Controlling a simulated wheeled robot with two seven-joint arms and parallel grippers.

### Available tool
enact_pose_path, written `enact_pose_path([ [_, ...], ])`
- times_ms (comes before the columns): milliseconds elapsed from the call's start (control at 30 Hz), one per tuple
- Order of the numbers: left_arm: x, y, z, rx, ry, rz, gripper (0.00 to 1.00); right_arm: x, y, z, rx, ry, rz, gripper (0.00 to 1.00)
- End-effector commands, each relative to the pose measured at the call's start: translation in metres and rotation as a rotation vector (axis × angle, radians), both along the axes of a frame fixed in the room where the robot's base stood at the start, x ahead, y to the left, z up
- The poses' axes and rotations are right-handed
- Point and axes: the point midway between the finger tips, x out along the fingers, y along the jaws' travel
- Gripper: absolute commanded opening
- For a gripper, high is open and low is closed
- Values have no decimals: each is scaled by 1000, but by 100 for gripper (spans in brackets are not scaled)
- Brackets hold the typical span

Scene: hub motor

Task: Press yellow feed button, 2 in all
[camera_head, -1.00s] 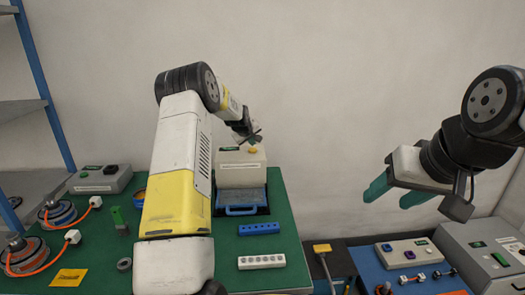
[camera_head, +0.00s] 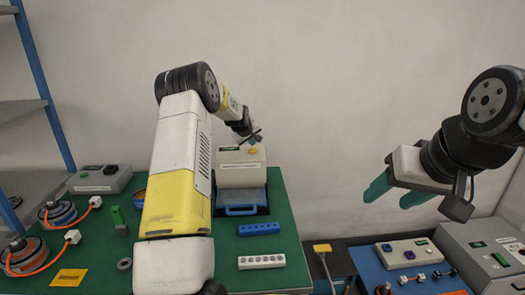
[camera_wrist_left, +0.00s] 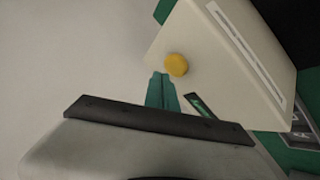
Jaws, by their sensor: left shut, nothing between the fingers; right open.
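The yellow feed button (camera_head: 252,150) is on the top of a cream box (camera_head: 238,176) at the back of the green table. In the left wrist view the round yellow button (camera_wrist_left: 176,65) stands out from the cream face. My left gripper (camera_head: 254,138) is shut and empty, just above the button in the head view. In the left wrist view its green fingertips (camera_wrist_left: 160,76) are beside the button; I cannot tell whether they touch it. My right gripper (camera_head: 388,192) is open and empty, in the air at the right, far from the box.
A blue tray (camera_head: 241,210) sits in front of the box. A blue block (camera_head: 259,229) and a white block (camera_head: 262,262) with holes lie nearer. Two motors with orange cables (camera_head: 77,219) are at the left. A grey control box (camera_head: 100,180) stands behind them.

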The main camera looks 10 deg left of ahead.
Motion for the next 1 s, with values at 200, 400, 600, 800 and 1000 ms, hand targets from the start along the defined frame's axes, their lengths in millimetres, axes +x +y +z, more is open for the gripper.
enact_pose_path([
  [200,0,0,-1,0,0,0,0,0,0,0,0,0,0,56],
  [400,0,0,-7,0,1,0,0,0,0,0,0,0,0,56],
  [600,0,0,-8,0,0,0,0,0,0,0,0,0,0,56],
  [800,0,0,-8,0,0,0,0,0,0,0,0,0,0,56],
  [1000,0,0,-10,0,0,0,0,0,0,0,0,0,0,56],
])
